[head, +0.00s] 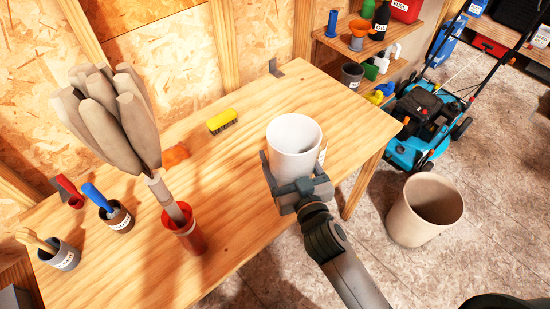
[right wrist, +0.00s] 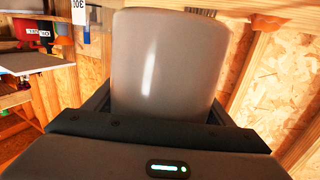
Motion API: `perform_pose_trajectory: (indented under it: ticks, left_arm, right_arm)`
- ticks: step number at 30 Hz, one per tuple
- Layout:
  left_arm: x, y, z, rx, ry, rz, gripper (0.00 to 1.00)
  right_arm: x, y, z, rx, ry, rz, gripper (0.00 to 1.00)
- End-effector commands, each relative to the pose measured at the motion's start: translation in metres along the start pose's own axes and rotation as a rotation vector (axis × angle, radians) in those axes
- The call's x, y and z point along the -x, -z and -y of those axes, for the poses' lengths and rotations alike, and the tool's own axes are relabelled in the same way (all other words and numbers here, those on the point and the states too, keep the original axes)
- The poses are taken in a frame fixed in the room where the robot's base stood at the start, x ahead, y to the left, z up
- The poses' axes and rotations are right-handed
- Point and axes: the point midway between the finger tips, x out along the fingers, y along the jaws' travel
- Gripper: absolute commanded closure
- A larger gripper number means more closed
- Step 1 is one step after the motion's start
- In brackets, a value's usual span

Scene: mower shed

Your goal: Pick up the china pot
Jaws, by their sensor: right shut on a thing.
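The china pot (head: 294,133) is a plain white cup-shaped vessel at the right end of the wooden bench. My right gripper (head: 291,172) is shut on it, with its fingers around the pot's sides. In the right wrist view, the pot (right wrist: 168,65) fills the space between the fingers and looks greyish. The pot's underside is hidden behind the gripper in the head view, so I cannot tell whether it touches the bench. My left gripper is not in view.
On the bench (head: 250,235) stand a red pot (head: 184,232) holding a large beige bundle (head: 108,115), a yellow brush (head: 222,121) and tins with tools (head: 62,255). A beige bin (head: 424,210) and a blue mower (head: 420,120) stand on the floor at right.

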Motion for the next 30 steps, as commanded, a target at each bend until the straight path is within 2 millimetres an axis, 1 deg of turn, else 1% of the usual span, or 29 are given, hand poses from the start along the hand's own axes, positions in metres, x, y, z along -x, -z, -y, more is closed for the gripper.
perform_pose_trajectory:
  ticks: [1,6,13,21,30]
  left_arm:
    - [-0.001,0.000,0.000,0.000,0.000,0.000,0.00]
    - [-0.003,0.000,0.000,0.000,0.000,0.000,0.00]
    - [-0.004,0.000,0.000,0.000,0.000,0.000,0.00]
    - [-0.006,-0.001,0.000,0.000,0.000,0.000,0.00]
    - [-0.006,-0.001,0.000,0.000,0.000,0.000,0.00]
  right_arm:
    - [0.002,0.004,-0.004,0.002,0.000,-0.005,0.67]
    - [0.007,0.011,-0.015,0.002,0.001,-0.004,0.67]
    - [0.013,0.018,-0.027,0.001,0.000,-0.004,0.67]
    - [0.016,0.023,-0.033,0.000,0.000,-0.003,0.67]
    - [0.017,0.024,-0.036,0.001,0.000,-0.003,0.67]
